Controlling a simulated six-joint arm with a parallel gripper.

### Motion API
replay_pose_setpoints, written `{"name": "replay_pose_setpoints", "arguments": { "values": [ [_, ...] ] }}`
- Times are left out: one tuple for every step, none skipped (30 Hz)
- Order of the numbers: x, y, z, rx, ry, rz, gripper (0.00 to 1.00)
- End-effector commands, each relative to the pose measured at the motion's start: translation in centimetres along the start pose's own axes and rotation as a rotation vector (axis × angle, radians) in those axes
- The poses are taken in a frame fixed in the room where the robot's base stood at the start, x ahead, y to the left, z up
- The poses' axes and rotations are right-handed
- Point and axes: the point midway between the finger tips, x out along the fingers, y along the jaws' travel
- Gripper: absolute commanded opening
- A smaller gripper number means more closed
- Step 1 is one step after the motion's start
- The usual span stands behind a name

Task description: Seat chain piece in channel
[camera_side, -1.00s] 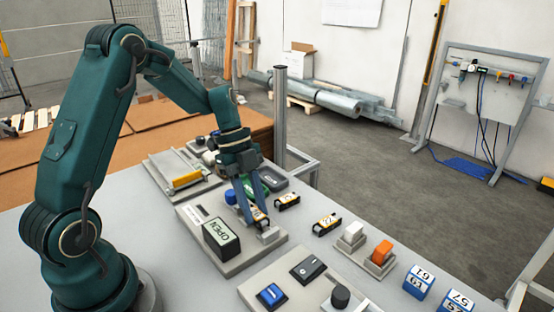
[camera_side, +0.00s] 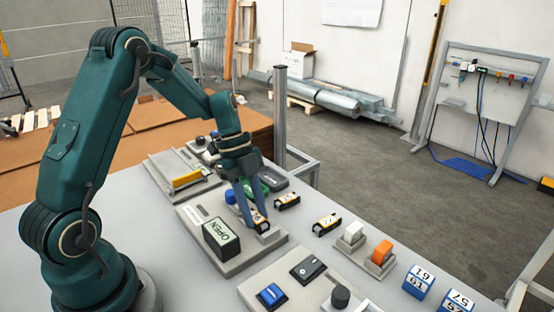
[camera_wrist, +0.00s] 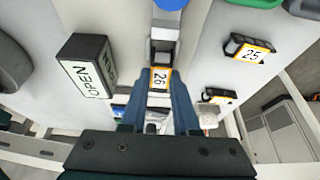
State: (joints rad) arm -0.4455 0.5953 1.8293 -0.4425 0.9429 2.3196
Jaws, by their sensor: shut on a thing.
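My gripper (camera_side: 256,214) is shut on an orange-and-black chain piece (camera_side: 260,221). In the wrist view the piece's label reads 26 (camera_wrist: 159,80), and it sits between the two blue fingers of my gripper (camera_wrist: 160,92). A narrow grey channel (camera_wrist: 163,33) runs along the base plate in line with the piece. In the side view a grey block at the channel's near end (camera_side: 268,237) shows just beside the piece. The fingers and piece hide the contact, so I cannot tell how deep the piece sits.
A dark block marked OPEN (camera_side: 222,238) stands on the same plate, left of the fingers. A blue knob (camera_side: 231,196) is at the channel's far end. Two loose chain pieces, one nearer the plate (camera_side: 288,201) and one farther right (camera_side: 326,224), lie on the table.

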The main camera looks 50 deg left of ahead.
Motion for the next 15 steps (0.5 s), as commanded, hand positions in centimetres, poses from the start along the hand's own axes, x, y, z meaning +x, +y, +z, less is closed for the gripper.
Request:
{"name": "replay_pose_setpoints", "arguments": {
  "values": [
    [0.08,0.01,0.02,0.000,0.000,0.000,0.00],
    [0.12,0.01,0.04,0.000,0.000,0.000,0.00],
    [0.17,0.01,0.06,0.000,0.000,0.000,0.00],
    [0.21,0.01,0.07,0.000,0.000,0.000,0.00],
    [0.25,0.01,0.09,0.000,0.000,0.001,0.00],
    [0.30,0.02,0.11,0.000,0.000,0.001,0.00],
    [0.34,0.02,0.12,0.000,0.000,0.001,0.00],
    [0.38,0.03,0.14,0.001,0.001,0.001,0.00],
    [0.43,0.03,0.16,0.000,0.001,0.001,0.00],
    [0.47,0.03,0.17,0.001,0.001,0.001,0.00],
    [0.46,0.03,0.17,0.001,0.001,0.001,0.37],
    [0.45,0.02,0.17,0.001,0.000,0.001,0.52],
    [0.45,0.02,0.17,0.001,0.000,0.001,0.64],
    [0.45,0.02,0.17,0.001,0.000,0.000,0.64],
    [0.45,0.02,0.17,0.001,0.000,0.000,0.64]
  ]
}}
